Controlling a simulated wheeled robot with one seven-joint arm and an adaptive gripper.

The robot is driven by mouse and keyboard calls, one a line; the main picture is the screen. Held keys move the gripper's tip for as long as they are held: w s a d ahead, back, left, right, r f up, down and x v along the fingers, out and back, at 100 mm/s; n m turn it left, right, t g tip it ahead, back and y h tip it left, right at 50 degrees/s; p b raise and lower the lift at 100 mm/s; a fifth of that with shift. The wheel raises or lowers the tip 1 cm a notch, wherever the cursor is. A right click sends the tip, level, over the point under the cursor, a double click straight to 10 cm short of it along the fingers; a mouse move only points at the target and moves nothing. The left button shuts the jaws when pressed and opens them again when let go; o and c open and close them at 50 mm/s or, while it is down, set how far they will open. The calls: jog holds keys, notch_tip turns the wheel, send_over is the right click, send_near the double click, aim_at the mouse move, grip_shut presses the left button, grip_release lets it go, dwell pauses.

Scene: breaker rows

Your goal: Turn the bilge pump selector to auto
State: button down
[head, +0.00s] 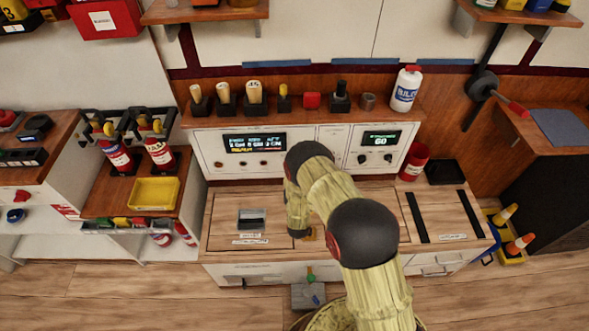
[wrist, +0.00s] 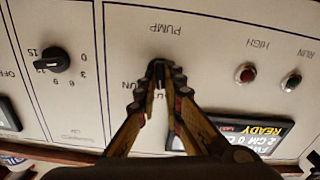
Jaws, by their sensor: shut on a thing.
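The pump selector (wrist: 156,69) is a small dark knob on a white panel (wrist: 210,65), under the upside-down label PUMP in the wrist view. My gripper (wrist: 158,84) is shut on the selector, one finger on each side. The fingers cover most of the knob and part of the lettering around it, so I cannot tell which position it points to. In the head view, my arm hides the gripper and the selector in front of the control panel (head: 206,150).
In the wrist view, a black timer knob (wrist: 52,60) is at left. A red button (wrist: 245,73), a dark button (wrist: 291,81) and a lit READY display (wrist: 240,132) are at right. In the head view, a wooden counter (head: 222,205) lies below the panel.

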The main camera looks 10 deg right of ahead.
jog(key=shift+m, duration=0.8)
jog(key=c, duration=2)
grip_release()
jog(key=shift+o, duration=0.4)
jog(key=shift+s, duration=0.1)
jog(key=s+a, duration=0.2)
jog(key=s, duration=0.9)
jog(key=shift+s+a, duration=0.15)
jog(key=shift+s, duration=0.15)
